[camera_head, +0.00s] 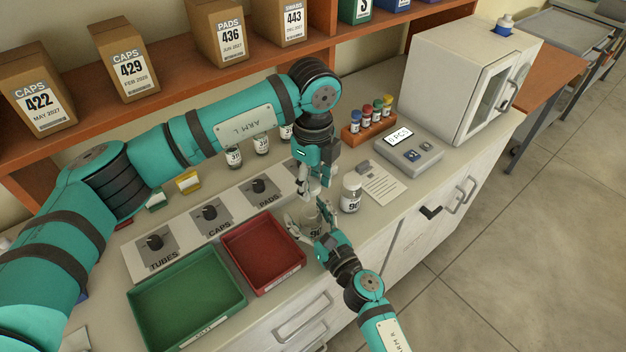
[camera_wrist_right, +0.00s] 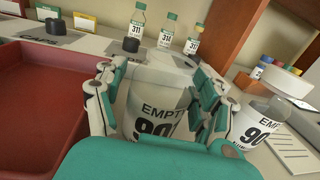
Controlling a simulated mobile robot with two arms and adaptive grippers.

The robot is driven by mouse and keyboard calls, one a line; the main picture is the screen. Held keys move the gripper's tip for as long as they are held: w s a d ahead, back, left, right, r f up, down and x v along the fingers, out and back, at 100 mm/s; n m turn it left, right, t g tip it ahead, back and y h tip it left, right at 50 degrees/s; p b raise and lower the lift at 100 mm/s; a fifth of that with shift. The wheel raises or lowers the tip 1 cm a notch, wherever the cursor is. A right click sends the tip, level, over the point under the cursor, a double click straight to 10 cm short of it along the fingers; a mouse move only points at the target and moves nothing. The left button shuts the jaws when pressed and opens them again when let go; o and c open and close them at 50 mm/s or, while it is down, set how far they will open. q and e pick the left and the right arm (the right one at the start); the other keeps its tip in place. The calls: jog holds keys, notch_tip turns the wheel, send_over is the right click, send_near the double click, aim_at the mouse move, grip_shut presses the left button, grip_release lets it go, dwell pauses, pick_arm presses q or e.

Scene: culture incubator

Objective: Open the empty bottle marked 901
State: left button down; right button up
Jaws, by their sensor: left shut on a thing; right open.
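A clear bottle (camera_wrist_right: 155,115) labelled EMPTY, its number starting 90, stands between the fingers of my right gripper (camera_wrist_right: 160,95) in the right wrist view; the last digit cannot be read. The right gripper is open around it, also in the head view (camera_head: 312,232). No cap shows on this bottle. My left gripper (camera_head: 314,190) is above it, pointing down, shut on a small pale thing that looks like a cap, mostly hidden by the fingers. A second bottle (camera_head: 350,194), white-capped and also labelled EMPTY 90-something, stands just right; it also shows in the right wrist view (camera_wrist_right: 255,125).
A red tray (camera_head: 297,262) and a green tray (camera_head: 236,308) lie left of the bottles. A panel with knobs (camera_head: 212,219) is behind them. A paper sheet (camera_head: 381,188), a scale (camera_head: 408,154) and a vial rack (camera_head: 368,127) are to the right. The counter's front edge is close.

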jog(key=v, duration=1.1)
jog(key=shift+s, duration=0.15)
jog(key=shift+d, duration=0.1)
